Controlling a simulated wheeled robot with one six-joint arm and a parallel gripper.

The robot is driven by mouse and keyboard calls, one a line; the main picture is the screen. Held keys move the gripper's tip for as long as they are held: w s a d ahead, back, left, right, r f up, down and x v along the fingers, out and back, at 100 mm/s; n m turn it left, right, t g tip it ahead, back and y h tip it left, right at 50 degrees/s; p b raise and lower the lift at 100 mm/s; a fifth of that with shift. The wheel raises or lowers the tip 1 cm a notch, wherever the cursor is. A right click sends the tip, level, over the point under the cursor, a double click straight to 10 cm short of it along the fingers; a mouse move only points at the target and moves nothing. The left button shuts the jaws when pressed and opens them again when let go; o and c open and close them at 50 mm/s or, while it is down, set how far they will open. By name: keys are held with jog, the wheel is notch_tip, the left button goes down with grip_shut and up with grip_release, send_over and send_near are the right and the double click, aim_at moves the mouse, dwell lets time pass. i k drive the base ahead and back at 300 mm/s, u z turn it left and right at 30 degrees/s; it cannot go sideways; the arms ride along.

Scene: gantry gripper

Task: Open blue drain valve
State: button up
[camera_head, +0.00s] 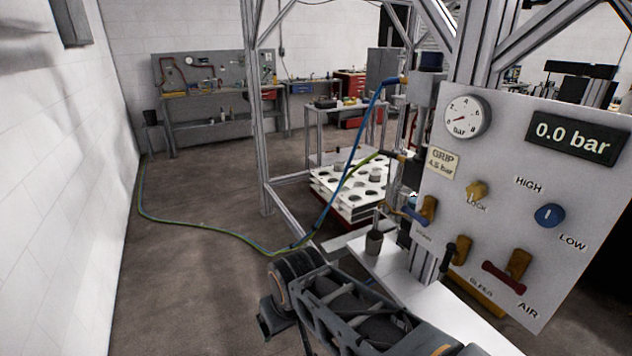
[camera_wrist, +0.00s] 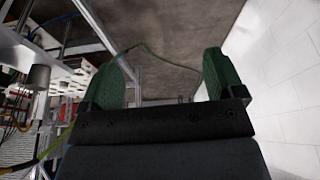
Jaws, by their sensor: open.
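The drain valve is low on the left edge of the grey panel. It has a brass body (camera_head: 427,209) and a blue lever (camera_head: 413,214) that points left. A partly legible label sits below it. My gripper (camera_wrist: 165,82) shows in the wrist view with two green fingers spread apart and nothing between them. In the head view my dark arm crosses the bottom middle, left of and below the panel, well apart from the valve. I cannot make out the fingers clearly there. I cannot identify the drain valve in the wrist view.
The panel (camera_head: 484,250) also carries a dial gauge (camera_head: 465,117), a 0.0 bar display (camera_head: 574,138), a blue HIGH/LOW knob (camera_head: 549,216) and a red-handled AIR valve (camera_head: 503,278). Blue and green hoses (camera_head: 355,165) hang left of it. The left floor is open up to a white wall (camera_head: 60,200).

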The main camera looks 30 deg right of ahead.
aim_at(406, 208)
jog(key=z, duration=1.6)
jog(key=k, duration=1.25)
jog(key=u, duration=0.75)
jog(key=i, duration=0.9)
jog(key=u, duration=0.25)
